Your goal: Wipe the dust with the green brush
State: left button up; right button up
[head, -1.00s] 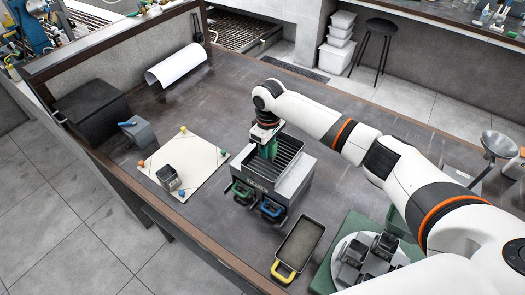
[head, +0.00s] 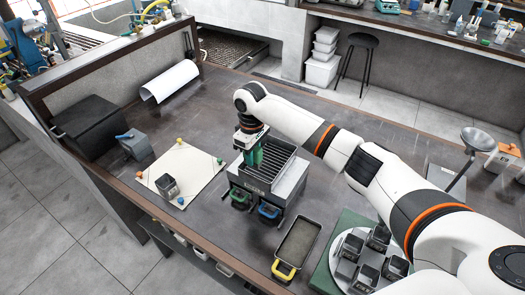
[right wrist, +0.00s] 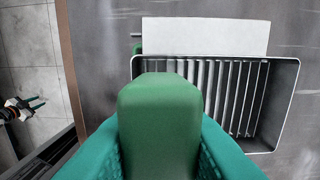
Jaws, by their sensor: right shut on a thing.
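My right gripper (head: 253,150) is shut on the green brush (head: 254,158), above the left part of a grey slotted box (head: 290,186). In the right wrist view the brush (right wrist: 160,112) is a green block between teal fingers and covers part of the slots (right wrist: 232,95). Its lower end is hidden there, so I cannot tell whether it touches the box. I cannot make out any dust on the box. My left gripper is out of the head view; a small dark, pronged shape at the left edge of the right wrist view may be it (right wrist: 22,108).
Green and blue-handled pans sit at the box's front. A yellow-handled tray (head: 279,252) lies to the right, near a round white holder with several dark cups. A pale sheet (head: 204,164) bearing a metal cup (head: 167,187) lies left. A paper roll (head: 170,82) lies behind.

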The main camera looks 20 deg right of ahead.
jog(key=shift+r, duration=2.05)
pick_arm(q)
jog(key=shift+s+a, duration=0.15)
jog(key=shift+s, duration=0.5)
